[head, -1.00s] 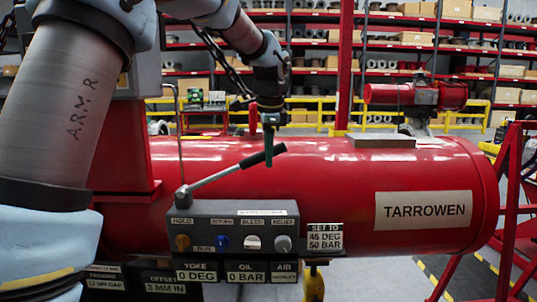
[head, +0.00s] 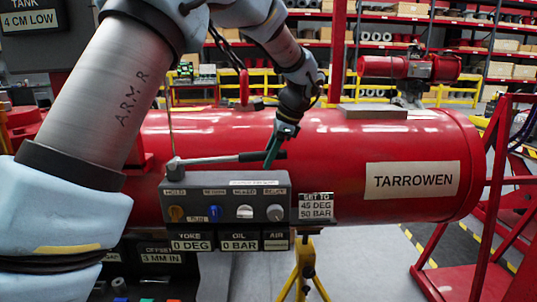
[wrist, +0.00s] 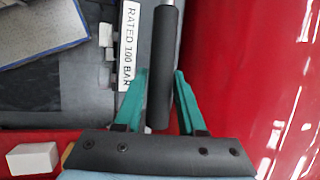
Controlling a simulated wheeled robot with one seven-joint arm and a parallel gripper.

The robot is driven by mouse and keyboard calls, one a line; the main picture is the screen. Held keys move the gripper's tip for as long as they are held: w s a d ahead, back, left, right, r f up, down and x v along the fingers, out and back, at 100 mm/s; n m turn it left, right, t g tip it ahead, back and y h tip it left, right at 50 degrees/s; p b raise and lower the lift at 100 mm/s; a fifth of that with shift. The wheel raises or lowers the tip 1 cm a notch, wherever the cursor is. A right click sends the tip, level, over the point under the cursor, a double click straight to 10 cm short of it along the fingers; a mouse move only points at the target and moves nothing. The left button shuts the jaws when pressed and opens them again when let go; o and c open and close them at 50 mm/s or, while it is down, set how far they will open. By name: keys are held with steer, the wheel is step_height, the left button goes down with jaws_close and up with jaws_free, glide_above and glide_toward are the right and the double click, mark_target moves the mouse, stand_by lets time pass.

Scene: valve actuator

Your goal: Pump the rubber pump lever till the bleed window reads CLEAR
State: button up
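The pump lever has a silver shaft (head: 207,160) and a black rubber grip (head: 258,156). It lies nearly level above the grey control box (head: 190,195). My gripper (head: 270,162) is at the rubber grip, with a green finger crossing in front of it. Plates read YOKE 0 DEG and OIL 0 BAR (head: 238,244).
A red cylinder marked TARROWEN (head: 411,180) lies close behind the lever. An orange knob (head: 176,214), a blue knob (head: 215,213) and a grey knob (head: 274,212) flank the window. A plate (head: 316,207) reads SET TO 45 DEG 50 BAR. A red frame (head: 490,190) stands at right.

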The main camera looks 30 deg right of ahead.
steer(key=o, duration=0.3)
steer(key=shift+o, duration=0.2)
steer(key=b+v, duration=0.1)
steer(key=v, duration=0.9)
steer(key=shift+s+d+r+b, duration=0.15)
steer(key=shift+r+b, duration=0.2)
steer(key=shift+b, duration=0.05)
